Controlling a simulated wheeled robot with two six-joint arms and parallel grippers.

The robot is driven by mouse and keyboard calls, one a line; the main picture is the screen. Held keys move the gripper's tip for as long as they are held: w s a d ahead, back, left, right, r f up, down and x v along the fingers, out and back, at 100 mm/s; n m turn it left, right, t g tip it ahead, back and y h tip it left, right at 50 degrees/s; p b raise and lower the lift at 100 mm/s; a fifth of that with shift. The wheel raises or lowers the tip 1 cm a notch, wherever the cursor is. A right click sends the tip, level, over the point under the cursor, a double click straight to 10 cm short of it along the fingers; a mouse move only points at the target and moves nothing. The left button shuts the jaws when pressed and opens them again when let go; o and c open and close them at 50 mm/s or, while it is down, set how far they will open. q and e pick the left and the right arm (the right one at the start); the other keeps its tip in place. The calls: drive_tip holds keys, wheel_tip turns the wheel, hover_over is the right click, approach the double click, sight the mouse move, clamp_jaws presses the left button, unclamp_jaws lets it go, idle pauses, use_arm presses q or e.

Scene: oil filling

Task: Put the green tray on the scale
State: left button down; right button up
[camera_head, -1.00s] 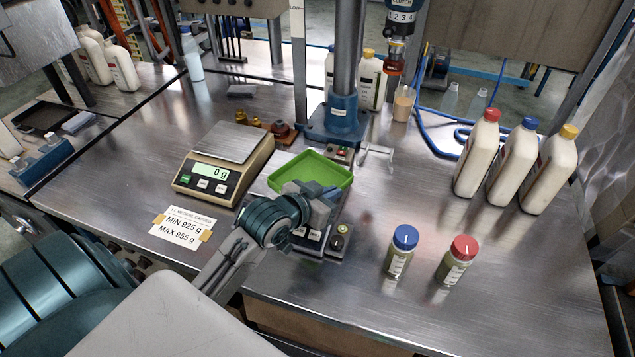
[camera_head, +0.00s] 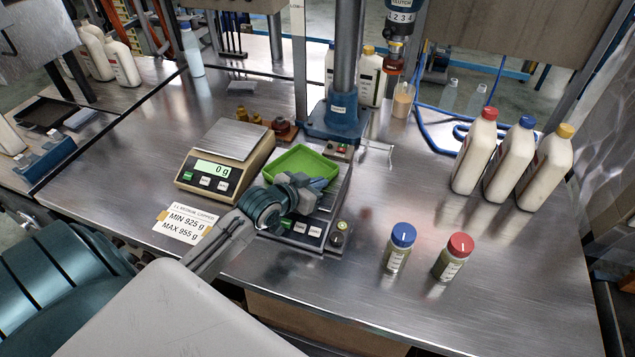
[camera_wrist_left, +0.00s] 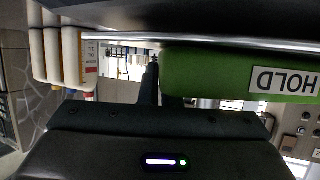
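The green tray (camera_head: 304,160) is in the middle of the head view, in front of the press column and right of the scale. My left gripper (camera_head: 316,184) is at the tray's near side, shut on its rim. The tray seems held above the dark base plate. In the left wrist view the tray (camera_wrist_left: 215,75) lies by the fingers (camera_wrist_left: 158,85), with a HOLD label on its side. The scale (camera_head: 225,160) has a bare silver plate and reads 0 g. My right gripper is not in view.
A note with weight limits (camera_head: 184,222) lies in front of the scale. Small brass weights (camera_head: 257,119) stand behind the scale. The press column (camera_head: 342,110) rises behind the tray. Two capped jars (camera_head: 400,248) and several white bottles (camera_head: 510,165) stand to the right.

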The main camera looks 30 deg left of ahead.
use_arm(q)
drive_tip(key=shift+f, duration=0.1)
drive_tip(key=c, duration=1.6)
unclamp_jaws()
drive_tip(key=shift+c, duration=0.2)
drive_tip(key=p+v, duration=0.1)
drive_tip(key=v, duration=1.1)
